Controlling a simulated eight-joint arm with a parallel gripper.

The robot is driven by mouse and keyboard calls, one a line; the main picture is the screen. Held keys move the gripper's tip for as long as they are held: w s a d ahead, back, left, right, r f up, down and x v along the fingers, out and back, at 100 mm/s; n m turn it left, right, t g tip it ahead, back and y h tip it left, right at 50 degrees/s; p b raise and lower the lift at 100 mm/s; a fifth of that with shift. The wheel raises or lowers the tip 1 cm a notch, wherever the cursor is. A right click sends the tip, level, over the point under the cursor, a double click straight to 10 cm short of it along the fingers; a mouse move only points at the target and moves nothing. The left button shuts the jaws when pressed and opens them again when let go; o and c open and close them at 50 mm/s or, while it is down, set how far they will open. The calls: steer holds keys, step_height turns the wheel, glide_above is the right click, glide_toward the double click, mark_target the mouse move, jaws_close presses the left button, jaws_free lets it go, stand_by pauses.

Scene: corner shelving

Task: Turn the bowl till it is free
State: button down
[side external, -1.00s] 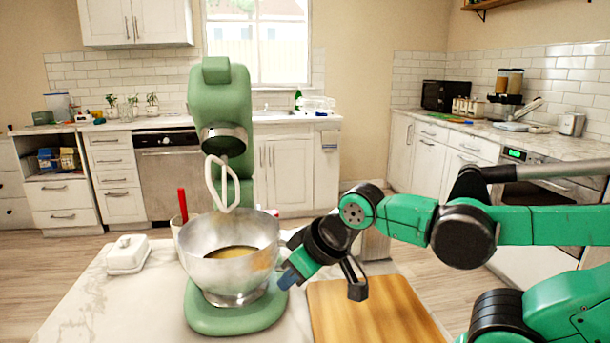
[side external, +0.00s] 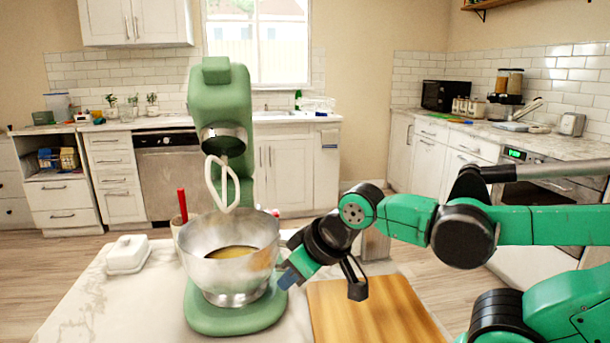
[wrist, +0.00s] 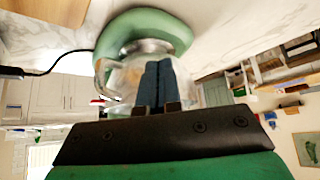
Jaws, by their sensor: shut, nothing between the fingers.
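The metal bowl (side external: 222,268) sits upright on the base (side external: 236,318) of the green stand mixer (side external: 222,110), with yellowish-brown contents inside. The mixer head is tilted up, and the white beater (side external: 222,183) hangs above the bowl. My gripper (side external: 287,277) is at the bowl's lower right side, its blue fingers close to the metal wall. Whether they touch it is unclear. In the wrist view the two blue fingers (wrist: 155,85) lie together with nothing between them, in front of the bowl (wrist: 118,78), hiding part of it.
A wooden board (side external: 368,311) lies on the counter right of the mixer, below my arm. A white butter dish (side external: 128,253) stands to the left. A red-handled utensil (side external: 182,204) stands in a container behind the bowl. The counter's front left is clear.

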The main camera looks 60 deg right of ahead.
stand_by(0.3)
steer(key=c, duration=1)
jaws_free()
steer(key=shift+w+d+r, duration=0.1)
steer(key=shift+d+r, duration=0.05)
steer(key=shift+c, duration=0.2)
steer(key=o, duration=0.3)
steer(key=shift+w+d+r+n+g, duration=0.25)
steer(key=shift+w+d+r+g, duration=0.15)
steer(key=shift+d+r, duration=0.2)
steer(key=shift+w+d+r+n+g, duration=0.25)
steer(key=shift+d+r+g, duration=0.15)
steer(key=shift+d+r, duration=0.15)
steer(key=w+d+r+n+g+y, duration=0.1)
steer(key=w+d+r+n+g, duration=0.2)
steer(key=d, duration=0.4)
steer(key=shift+s+x, duration=0.15)
steer(key=shift+x, duration=1.4)
steer(key=shift+s+x, duration=0.1)
steer(key=shift+x, duration=1.5)
